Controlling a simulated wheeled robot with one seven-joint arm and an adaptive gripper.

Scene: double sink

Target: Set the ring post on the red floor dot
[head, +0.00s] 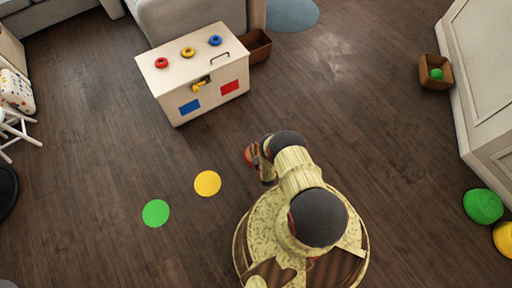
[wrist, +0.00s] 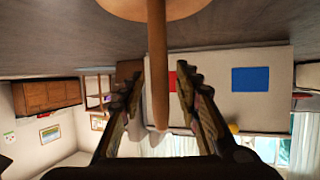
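The ring post is a plain wooden rod (wrist: 158,50) on a round wooden base. The wrist view is upside down, so the base is at its top and the rod runs down between the fingers. My gripper (wrist: 160,80) has a finger on each side of the rod, with a narrow gap visible on both sides, so it looks open around it. No red floor dot shows clearly; that spot is mostly hidden by my arm.
A yellow dot (head: 207,183) and a green dot (head: 155,213) lie on the floor to the left. A cream chest (head: 200,85) with coloured rings on top stands behind.

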